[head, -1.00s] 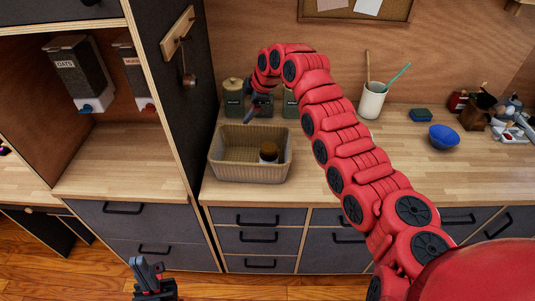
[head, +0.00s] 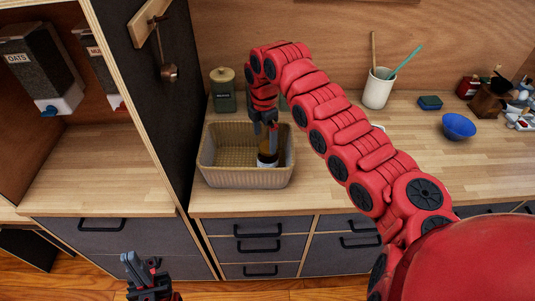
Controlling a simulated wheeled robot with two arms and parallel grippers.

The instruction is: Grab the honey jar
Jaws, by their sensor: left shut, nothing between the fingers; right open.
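The honey jar (head: 267,160), amber with a pale lower band, stands inside a tan woven basket (head: 245,180) on the wooden counter. My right gripper (head: 264,132) points down into the basket at the jar, open. Its fingers cover the jar's upper part, and I cannot tell whether they touch it. My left gripper (head: 142,270) is low at the front left, shut and empty, in front of the drawers and away from the counter top.
A green canister (head: 223,92) stands behind the basket. A white cup with utensils (head: 378,90), a sponge (head: 430,102) and a blue bowl (head: 458,127) are to the right. A dark cabinet side (head: 160,110) rises left of the basket. The counter's front right is clear.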

